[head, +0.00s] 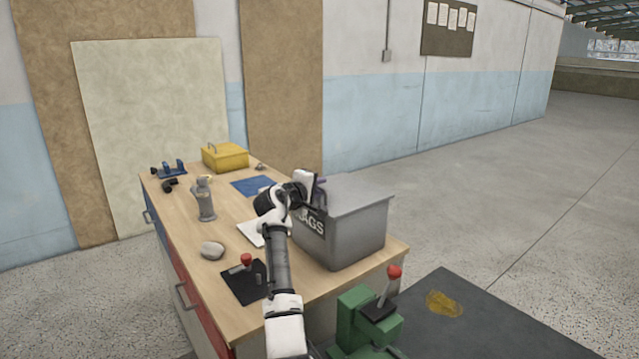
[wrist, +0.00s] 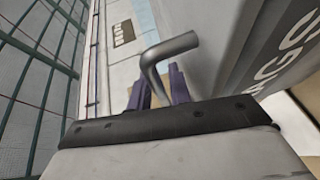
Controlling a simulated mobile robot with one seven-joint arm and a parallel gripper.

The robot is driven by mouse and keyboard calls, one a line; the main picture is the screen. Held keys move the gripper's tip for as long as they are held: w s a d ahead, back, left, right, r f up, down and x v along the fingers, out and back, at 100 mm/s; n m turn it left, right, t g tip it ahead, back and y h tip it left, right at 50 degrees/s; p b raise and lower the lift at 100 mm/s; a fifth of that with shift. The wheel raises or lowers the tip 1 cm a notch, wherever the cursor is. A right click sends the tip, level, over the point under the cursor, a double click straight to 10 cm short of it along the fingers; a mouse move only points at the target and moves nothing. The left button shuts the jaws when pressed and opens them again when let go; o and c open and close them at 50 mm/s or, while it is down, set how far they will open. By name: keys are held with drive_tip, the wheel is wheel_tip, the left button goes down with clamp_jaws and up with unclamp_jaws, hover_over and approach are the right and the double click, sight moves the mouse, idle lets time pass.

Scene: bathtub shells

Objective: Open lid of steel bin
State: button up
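My gripper (head: 318,188) is at the bin's upper left edge. In the wrist view a bent grey metal handle (wrist: 172,48) rises between the purple fingers of my gripper (wrist: 157,92). The fingers stand close on both sides of it with little gap, and appear shut on it. The lettered bin wall (wrist: 280,55) is at the right. The lower end of the handle is hidden behind my gripper's body.
A green machine with a red-knobbed lever (head: 356,320) stands in front.

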drive_tip(key=shift+w+d+f, duration=0.1)
drive_tip(key=shift+w+d, duration=0.1)
drive_tip(key=shift+w, duration=0.15)
clamp_jaws()
drive_tip(key=shift+d+r, duration=0.1)
drive_tip(key=shift+r, duration=0.1)
